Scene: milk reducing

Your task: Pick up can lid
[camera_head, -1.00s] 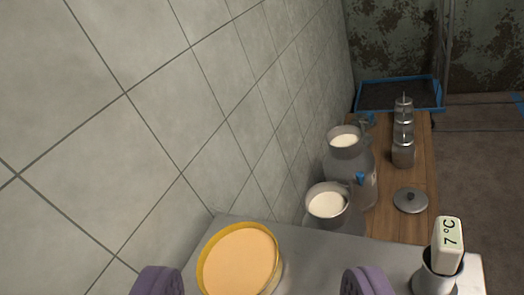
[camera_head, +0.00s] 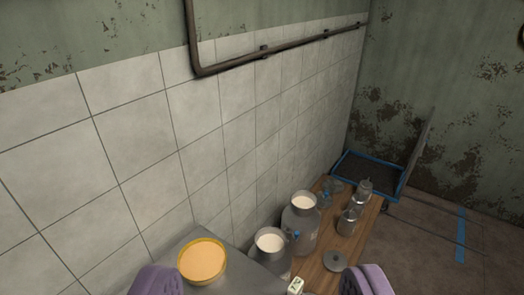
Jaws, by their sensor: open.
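The can lid (camera_head: 335,261) is a round grey disc with a small dark knob. It lies flat on the wooden table (camera_head: 369,222), right of the milk cans. Two metal milk cans stand open and full of white milk: a nearer one (camera_head: 270,243) and a farther one (camera_head: 303,203). My gripper (camera_head: 262,284) shows as two purple fingers at the bottom edge, wide apart, with nothing held between them. The lid is beyond the fingers, up and left of the right finger's tip, and apart from it.
A yellow-rimmed bowl (camera_head: 203,262) of cream-coloured content stands on a grey counter (camera_head: 231,255) at the lower left. A thermometer (camera_head: 295,286) shows at the bottom edge. Metal jars (camera_head: 347,221) stand on the table. A blue-edged tray (camera_head: 400,190) lies beyond. Tiled wall closes the left; floor is clear at right.

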